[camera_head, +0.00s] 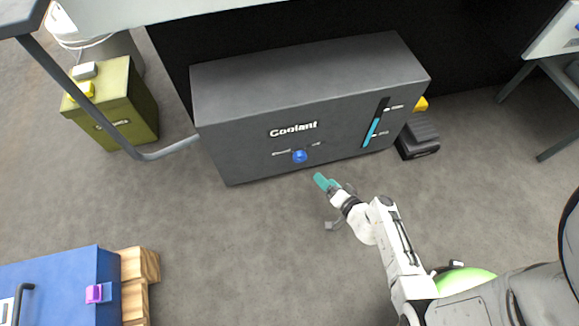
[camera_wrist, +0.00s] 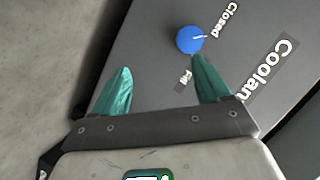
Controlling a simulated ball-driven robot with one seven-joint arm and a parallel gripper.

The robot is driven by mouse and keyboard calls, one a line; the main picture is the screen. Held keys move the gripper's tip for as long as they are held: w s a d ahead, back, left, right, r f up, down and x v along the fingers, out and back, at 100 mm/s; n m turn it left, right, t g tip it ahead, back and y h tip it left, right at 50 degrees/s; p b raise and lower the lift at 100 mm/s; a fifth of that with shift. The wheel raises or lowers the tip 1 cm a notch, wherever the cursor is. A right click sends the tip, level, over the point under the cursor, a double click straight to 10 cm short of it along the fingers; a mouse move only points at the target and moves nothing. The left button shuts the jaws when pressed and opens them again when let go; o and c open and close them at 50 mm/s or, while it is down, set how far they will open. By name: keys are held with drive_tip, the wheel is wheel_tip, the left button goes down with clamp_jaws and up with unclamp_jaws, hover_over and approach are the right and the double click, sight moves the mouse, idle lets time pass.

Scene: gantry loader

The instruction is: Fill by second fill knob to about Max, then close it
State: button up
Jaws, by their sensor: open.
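A dark grey coolant tank (camera_head: 310,90) stands ahead with "Coolant" on its front. One blue fill knob (camera_head: 300,157) sits low on that front. My gripper (camera_head: 322,182) is open and empty, just below and right of the knob. Its teal fingers (camera_wrist: 162,70) are apart; the right one appears near the knob.
A green box (camera_head: 115,100) stands left of the tank, and a dark case (camera_head: 420,138) sits at its right. A blue cabinet (camera_head: 60,285) is at lower left. A grey bent rail (camera_head: 170,150) reaches the tank's left side.

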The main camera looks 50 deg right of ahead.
sight(302, 159)
drive_tip(key=shift+t, duration=0.8)
drive_tip(key=w+b, duration=0.1)
drive_tip(key=w, duration=0.2)
drive_tip(key=w+b, duration=0.1)
drive_tip(key=w, duration=0.3)
drive_tip(key=w+b, duration=0.1)
drive_tip(key=w, duration=0.2)
drive_tip(key=shift+w+d+r, duration=0.35)
drive_tip(key=shift+d+r, duration=0.05)
drive_tip(key=shift+m, duration=0.3)
drive_tip(key=c, duration=1)
